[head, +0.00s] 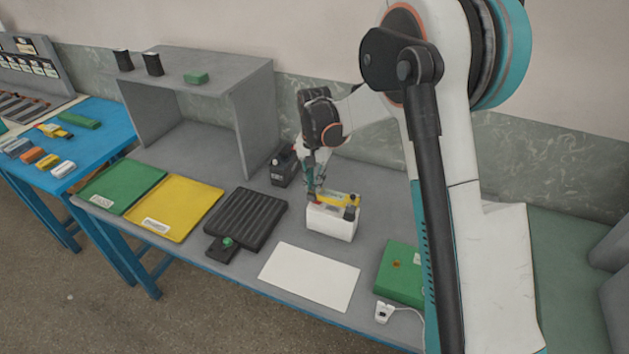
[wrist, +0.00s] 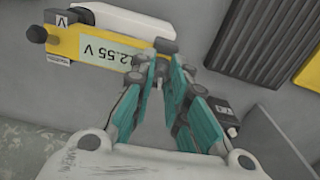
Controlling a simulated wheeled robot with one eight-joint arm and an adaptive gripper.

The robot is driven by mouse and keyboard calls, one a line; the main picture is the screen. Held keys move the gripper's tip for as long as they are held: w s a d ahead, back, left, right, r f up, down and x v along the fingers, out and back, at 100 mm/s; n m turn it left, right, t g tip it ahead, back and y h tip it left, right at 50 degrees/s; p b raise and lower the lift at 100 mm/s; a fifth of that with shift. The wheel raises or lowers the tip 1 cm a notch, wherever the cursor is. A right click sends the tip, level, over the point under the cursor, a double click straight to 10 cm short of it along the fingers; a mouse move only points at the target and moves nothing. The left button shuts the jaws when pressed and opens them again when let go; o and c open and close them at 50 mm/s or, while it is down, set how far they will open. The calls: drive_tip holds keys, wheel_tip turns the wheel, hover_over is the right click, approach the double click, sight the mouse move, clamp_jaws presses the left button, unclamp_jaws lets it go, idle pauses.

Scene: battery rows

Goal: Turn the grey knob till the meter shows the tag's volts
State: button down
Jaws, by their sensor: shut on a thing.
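The yellow meter (head: 341,197) lies on top of a white box (head: 330,223) on the grey bench. In the wrist view the meter's display (wrist: 95,50) is upside down and reads 2.55 V; its end near my gripper is partly covered, so a leading digit may be hidden. My gripper (wrist: 155,62) is shut on the grey knob (wrist: 165,46) at the meter's end; the fingers hide part of it. In the head view my gripper (head: 314,192) is at the meter's left end. A dark knob (wrist: 37,33) sits at the other end. I cannot make out the tag's volts.
A black battery (head: 283,167) stands behind on the left. A ribbed black tray (head: 245,219), yellow tray (head: 190,200) and green tray (head: 120,187) lie to the left. A white sheet (head: 310,277) lies in front; a green board (head: 400,272) is at right.

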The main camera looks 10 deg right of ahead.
drive_tip(key=shift+n, duration=2.2)
drive_tip(key=c, duration=1.5)
unclamp_jaws()
drive_tip(key=shift+c, duration=0.2)
wheel_tip(320, 180, up, 12)
